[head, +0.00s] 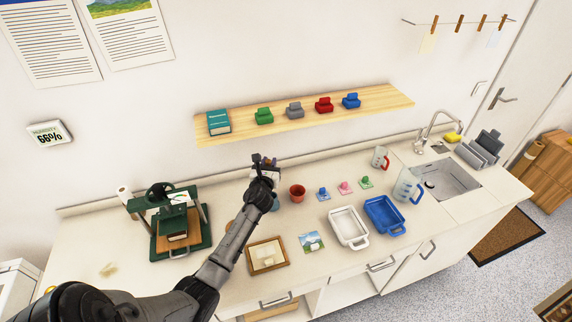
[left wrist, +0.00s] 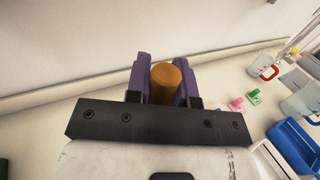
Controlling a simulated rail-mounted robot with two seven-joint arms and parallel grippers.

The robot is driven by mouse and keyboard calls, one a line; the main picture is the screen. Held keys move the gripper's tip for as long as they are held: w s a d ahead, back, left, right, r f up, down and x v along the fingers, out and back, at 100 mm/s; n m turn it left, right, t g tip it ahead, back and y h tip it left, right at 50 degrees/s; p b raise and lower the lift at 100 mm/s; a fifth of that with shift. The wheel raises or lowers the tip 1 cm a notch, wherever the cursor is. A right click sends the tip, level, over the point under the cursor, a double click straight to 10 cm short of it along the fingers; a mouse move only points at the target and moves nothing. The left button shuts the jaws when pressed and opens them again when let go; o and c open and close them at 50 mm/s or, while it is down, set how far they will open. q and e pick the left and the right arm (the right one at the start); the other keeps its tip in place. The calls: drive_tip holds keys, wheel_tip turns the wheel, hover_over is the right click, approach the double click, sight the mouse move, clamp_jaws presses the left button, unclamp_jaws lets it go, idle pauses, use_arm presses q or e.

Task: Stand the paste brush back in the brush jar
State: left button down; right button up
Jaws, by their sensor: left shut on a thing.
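My left gripper (head: 264,161) is above the back of the counter, in front of the wall and below the shelf. In the left wrist view its purple fingers (left wrist: 164,78) are shut on an orange-brown cylindrical handle (left wrist: 165,84), seen end-on, which appears to be the paste brush. The brush's bristles are hidden. A teal round thing (head: 275,203) is partly hidden behind my left wrist. I cannot tell which of these is the brush jar. My right gripper is not in view.
A green press (head: 172,222) stands left of my arm. A wooden frame (head: 268,257), a landscape print (head: 311,241), a white tray (head: 348,229) and a blue tray (head: 385,216) lie right of it. A wooden shelf (head: 300,119) juts out above the counter.

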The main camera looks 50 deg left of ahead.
use_arm(q)
wheel_tip(320, 180, down, 8)
drive_tip(key=b, duration=0.7)
drive_tip(key=shift+w+d, duration=0.15)
drive_tip(key=shift+w, duration=0.1)
drive_tip(key=shift+f, duration=0.1)
idle(0.4)
drive_tip(key=c, duration=0.9)
unclamp_jaws()
drive_tip(key=p+v, duration=0.1)
drive_tip(key=v, duration=1.3)
drive_tip(key=shift+w, duration=0.1)
